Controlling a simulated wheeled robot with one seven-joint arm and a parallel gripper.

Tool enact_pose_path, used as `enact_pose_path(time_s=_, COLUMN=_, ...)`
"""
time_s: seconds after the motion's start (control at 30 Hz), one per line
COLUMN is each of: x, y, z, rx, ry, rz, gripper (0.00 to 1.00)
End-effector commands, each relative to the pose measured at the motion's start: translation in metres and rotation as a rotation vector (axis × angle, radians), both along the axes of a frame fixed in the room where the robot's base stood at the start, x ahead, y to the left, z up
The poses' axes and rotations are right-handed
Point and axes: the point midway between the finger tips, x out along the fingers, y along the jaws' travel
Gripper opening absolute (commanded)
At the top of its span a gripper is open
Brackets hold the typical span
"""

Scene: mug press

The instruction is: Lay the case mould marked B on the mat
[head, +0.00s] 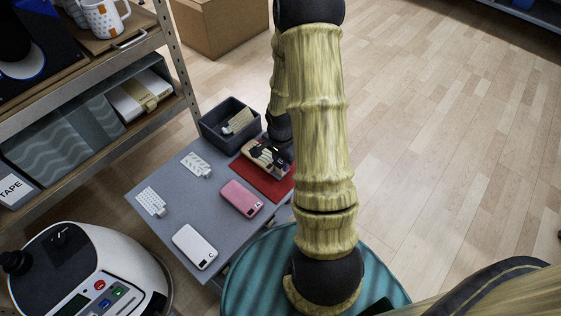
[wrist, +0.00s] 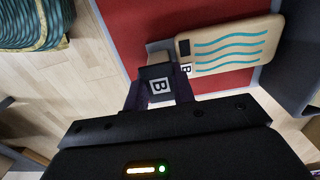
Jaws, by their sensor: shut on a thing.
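The case mould marked B is a cream slab with teal wavy lines and a dark cutout; it shows in the wrist view (wrist: 228,46) over the red mat (wrist: 120,25). A small B is near its corner, and a grey tab with a larger B is at its near left end. My gripper (wrist: 158,92) is shut on that tab. In the head view, my gripper (head: 274,152) and the mould (head: 262,160) are over the far part of the red mat (head: 258,183), partly hidden by my arm. I cannot tell whether the mould touches the mat.
A dark bin (head: 212,130) with a pale thing inside stands behind the mat. A white machine (head: 110,265) and shelves (head: 110,150) are at left.

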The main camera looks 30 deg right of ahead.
Motion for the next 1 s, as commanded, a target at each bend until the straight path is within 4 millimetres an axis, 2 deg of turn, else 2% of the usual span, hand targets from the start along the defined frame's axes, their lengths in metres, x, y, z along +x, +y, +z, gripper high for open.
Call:
enact_pose_path(time_s=0.1, x=0.000, y=0.000, z=-0.003, rx=0.000, ry=0.000, rz=-0.001, gripper=0.00)
enact_pose_path(time_s=0.13, x=0.000, y=0.001, z=-0.003, rx=0.000, ry=0.000, rz=0.000, gripper=0.31)
enact_pose_path(time_s=0.2, x=0.000, y=0.001, z=-0.002, rx=0.000, ry=0.000, rz=0.002, gripper=0.45)
enact_pose_path(time_s=0.23, x=0.000, y=0.002, z=-0.002, rx=0.000, ry=0.000, rz=0.003, gripper=0.47)
enact_pose_path(time_s=0.5, x=0.001, y=0.002, z=-0.001, rx=0.000, ry=0.000, rz=0.005, gripper=0.47)
enact_pose_path(time_s=0.63, x=0.001, y=0.002, z=0.006, rx=-0.001, ry=-0.001, rz=0.005, gripper=0.47)
enact_pose_path(time_s=0.77, x=0.001, y=0.002, z=0.025, rx=-0.001, ry=-0.001, rz=0.005, gripper=0.47)
enact_pose_path(time_s=1.0, x=0.001, y=0.002, z=0.073, rx=-0.001, ry=-0.003, rz=0.003, gripper=0.47)
